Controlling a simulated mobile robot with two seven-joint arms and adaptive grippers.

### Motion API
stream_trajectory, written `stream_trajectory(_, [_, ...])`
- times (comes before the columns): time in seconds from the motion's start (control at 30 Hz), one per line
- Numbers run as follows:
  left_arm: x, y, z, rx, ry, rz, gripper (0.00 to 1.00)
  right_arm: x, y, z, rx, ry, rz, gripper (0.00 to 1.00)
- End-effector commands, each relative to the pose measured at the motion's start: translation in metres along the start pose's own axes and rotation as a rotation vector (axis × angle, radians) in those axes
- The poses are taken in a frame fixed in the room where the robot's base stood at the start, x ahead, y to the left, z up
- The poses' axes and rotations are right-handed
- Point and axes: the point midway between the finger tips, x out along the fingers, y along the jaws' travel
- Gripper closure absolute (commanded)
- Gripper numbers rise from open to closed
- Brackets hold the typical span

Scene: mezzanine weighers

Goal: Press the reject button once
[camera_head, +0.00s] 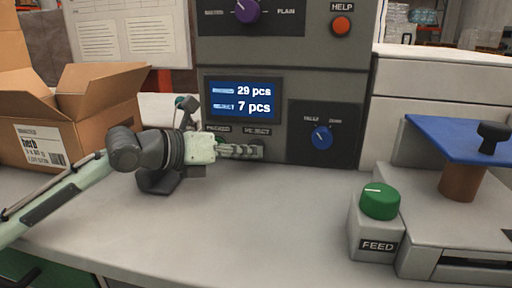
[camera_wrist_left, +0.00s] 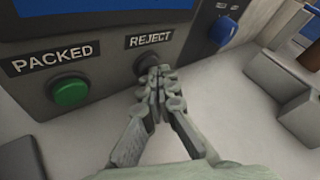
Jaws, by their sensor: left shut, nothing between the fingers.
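The reject button (camera_wrist_left: 147,65) is a dark round button under the REJECT label (camera_wrist_left: 149,38) in the left wrist view, partly hidden by my fingertips. My left gripper (camera_wrist_left: 160,77) is shut and empty, its tips right at the button; I cannot tell whether they touch it. In the head view the left gripper (camera_head: 258,150) points right, just below the REJECT label (camera_head: 257,131), and hides the button. The display (camera_head: 241,98) above reads 29 pcs and, on the reject line, 7 pcs. My right gripper is in neither view.
A green button (camera_wrist_left: 69,92) under the PACKED label sits left of the reject button. A blue knob (camera_head: 321,137) is to the right on the panel. An open cardboard box (camera_head: 95,112) stands left, a green-knobbed FEED box (camera_head: 376,240) front right. The middle counter is clear.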

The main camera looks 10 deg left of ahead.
Motion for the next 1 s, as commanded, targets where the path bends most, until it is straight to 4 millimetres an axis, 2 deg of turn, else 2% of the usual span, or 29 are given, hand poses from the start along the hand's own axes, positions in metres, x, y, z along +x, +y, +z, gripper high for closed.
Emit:
stream_trajectory(0.47, [0.001,0.001,0.001,0.0,-0.001,0.0,1.0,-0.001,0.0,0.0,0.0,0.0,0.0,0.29])
stream_trajectory(1.0, [-0.011,-0.008,-0.007,0.001,-0.001,0.0,1.0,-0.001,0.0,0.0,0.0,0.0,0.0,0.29])
